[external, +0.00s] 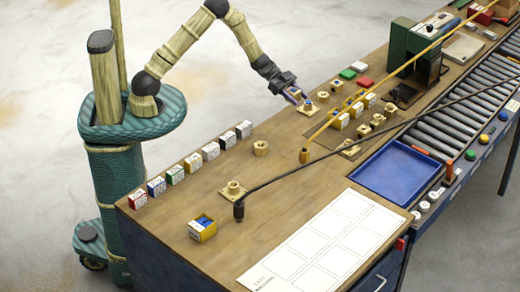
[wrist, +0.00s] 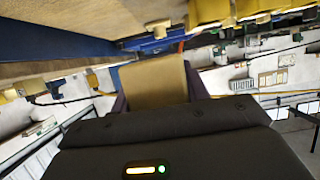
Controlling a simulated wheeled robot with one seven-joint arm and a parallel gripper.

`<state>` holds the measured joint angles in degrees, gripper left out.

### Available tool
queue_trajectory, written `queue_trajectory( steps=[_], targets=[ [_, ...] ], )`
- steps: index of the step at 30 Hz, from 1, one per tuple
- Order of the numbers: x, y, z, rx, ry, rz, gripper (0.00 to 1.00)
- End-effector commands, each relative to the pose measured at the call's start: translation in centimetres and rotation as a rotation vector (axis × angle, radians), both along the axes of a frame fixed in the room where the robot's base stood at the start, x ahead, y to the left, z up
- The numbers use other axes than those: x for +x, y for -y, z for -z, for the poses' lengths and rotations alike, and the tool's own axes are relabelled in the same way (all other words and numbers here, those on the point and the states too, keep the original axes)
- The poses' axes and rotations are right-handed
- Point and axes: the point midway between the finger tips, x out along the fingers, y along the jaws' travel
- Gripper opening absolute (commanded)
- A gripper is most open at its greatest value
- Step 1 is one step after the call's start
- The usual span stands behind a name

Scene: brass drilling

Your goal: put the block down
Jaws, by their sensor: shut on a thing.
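My gripper (external: 294,95) is over the far-left edge of the wooden bench, close to several brass pieces. In the wrist view it is shut on a brass-coloured block (wrist: 154,82), whose plain flat face shows between the two dark fingers. In the external view the held block is mostly hidden by the fingers and too small to make out clearly. A brass piece on a flat base (external: 308,110) stands just right of the fingertips. I cannot tell whether the held block touches anything.
Several brass parts (external: 377,121), a yellow cable post (external: 304,156) and white-topped boxes (external: 341,121) crowd the bench to the right. A green machine (external: 403,45) stands behind. A blue tray (external: 400,178) and white grid sheet (external: 310,250) lie nearer. Bare wood (external: 285,195) lies between.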

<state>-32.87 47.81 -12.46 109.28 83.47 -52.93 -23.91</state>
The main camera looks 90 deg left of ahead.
Motion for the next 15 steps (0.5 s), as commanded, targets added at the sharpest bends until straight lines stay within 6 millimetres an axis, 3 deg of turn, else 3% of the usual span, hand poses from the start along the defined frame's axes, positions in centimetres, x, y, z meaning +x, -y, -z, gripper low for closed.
queue_trajectory(
  steps=[8,15],
  targets=[
    [0.2,0.5,-0.5,-0.001,0.004,-0.008,0.02],
    [0.7,2.9,-2.3,-0.001,0.002,-0.086,0.02]
  ],
)
